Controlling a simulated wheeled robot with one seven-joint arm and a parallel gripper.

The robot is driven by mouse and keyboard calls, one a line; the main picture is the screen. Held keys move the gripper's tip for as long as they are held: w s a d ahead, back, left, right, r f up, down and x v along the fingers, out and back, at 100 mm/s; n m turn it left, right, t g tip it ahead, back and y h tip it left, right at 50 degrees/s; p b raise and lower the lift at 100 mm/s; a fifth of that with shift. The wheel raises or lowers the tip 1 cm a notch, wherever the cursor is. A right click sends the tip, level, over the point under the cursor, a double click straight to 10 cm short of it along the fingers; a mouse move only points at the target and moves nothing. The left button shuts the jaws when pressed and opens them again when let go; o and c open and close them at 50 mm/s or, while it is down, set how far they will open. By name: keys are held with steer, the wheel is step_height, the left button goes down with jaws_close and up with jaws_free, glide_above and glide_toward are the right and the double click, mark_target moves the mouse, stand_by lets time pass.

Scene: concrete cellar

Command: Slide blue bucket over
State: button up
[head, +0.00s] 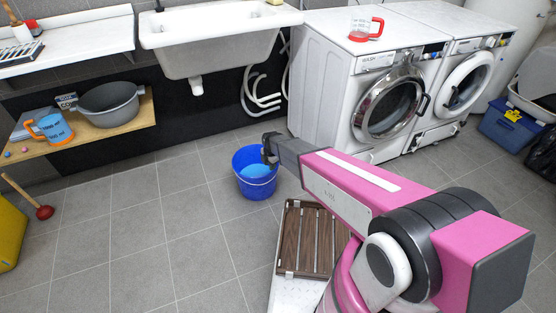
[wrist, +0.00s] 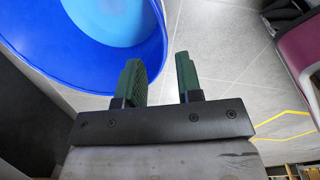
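The blue bucket (head: 257,182) stands upright on the tiled floor below and right of the sink, with lighter blue inside. In the wrist view the bucket (wrist: 70,62) fills the upper left. My gripper (head: 268,152) is at the bucket's upper right rim. In the wrist view my gripper (wrist: 158,64) has its two green-padded fingers apart with a gap between them. The left finger overlaps the bucket's edge in the picture and the right finger is over floor. I cannot tell whether either finger touches the rim.
A low wooden shelf (head: 95,133) holds a grey tub (head: 110,104) and an orange-handled jug (head: 53,129). A plunger (head: 44,212) stands left. Floor left of the bucket is clear.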

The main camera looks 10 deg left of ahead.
mark_target(269, 178)
steer(key=shift+w+f, duration=0.1)
steer(key=shift+w, duration=0.05)
steer(key=shift+f, duration=0.15)
steer(key=f, duration=1)
steer(key=shift+w+a+f, duration=0.25)
steer(key=shift+a, duration=0.1)
jaws_close()
stand_by(1.3)
